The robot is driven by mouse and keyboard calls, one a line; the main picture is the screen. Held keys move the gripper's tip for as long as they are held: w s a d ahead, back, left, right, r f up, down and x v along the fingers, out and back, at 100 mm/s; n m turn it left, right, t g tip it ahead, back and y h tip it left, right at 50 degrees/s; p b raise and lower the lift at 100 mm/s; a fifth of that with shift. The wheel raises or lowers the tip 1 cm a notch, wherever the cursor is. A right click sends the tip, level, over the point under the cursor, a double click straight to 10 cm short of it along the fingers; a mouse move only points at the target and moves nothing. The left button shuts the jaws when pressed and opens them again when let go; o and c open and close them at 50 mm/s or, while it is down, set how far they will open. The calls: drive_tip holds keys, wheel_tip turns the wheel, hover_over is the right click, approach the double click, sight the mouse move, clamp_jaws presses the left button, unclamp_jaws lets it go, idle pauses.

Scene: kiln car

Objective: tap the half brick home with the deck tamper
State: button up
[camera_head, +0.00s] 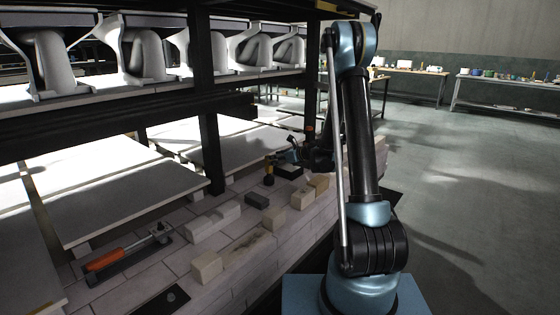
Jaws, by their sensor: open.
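My gripper (273,159) is at the end of my arm, low over the brick deck (236,240) and near the dark post. It is small here and partly dark; it is open. An orange-handled tool (106,259) with a metal end lies in a dark holder at the left of the deck. Several pale short blocks stand on the deck, including a front one (207,265) and a middle one (274,219); I cannot tell which is the half brick.
A black post (211,152) rises behind the deck, beside pale shelf slabs (100,204). An upper shelf with white ceramic ware (147,54) overhangs. A longer pale block (212,223) and a dark block (257,200) lie on the deck. Open floor (450,180) is at right.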

drive_tip(key=shift+x, duration=2.95)
clamp_jaws()
drive_tip(key=shift+r, duration=0.2)
drive_tip(key=shift+r, duration=0.85)
